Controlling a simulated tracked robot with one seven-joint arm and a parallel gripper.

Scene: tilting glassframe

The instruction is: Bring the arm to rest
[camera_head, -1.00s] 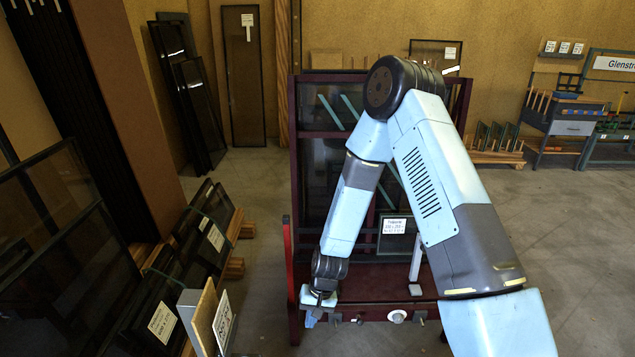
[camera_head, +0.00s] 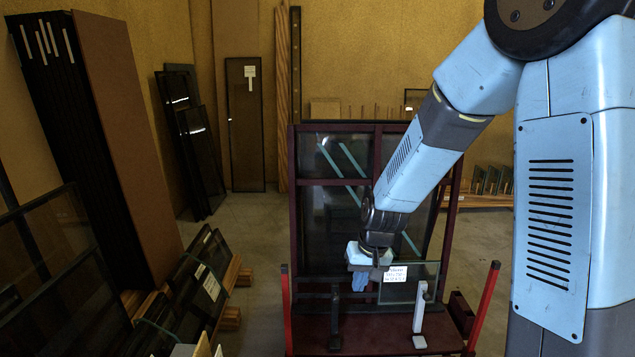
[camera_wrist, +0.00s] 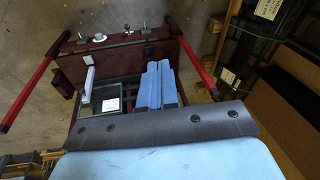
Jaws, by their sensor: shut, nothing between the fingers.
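My arm reaches in from the right in the head view and bends down over the dark red glass frame (camera_head: 298,200). My gripper (camera_head: 359,283) points down in front of the frame's panes. Its blue fingers are together with nothing between them; in the wrist view the shut fingers (camera_wrist: 157,84) also show. A small glass pane (camera_head: 424,270) with a white label stands just right of the gripper. The pane also shows in the wrist view (camera_wrist: 98,92). I cannot tell whether the gripper touches anything.
A light upright stop (camera_head: 420,308) and a dark one (camera_head: 335,310) stand on the frame's base. Red handles (camera_head: 484,305) rise at its sides. Leaning glass panels (camera_head: 205,270) fill the left. Open floor (camera_head: 258,215) lies between them and the frame.

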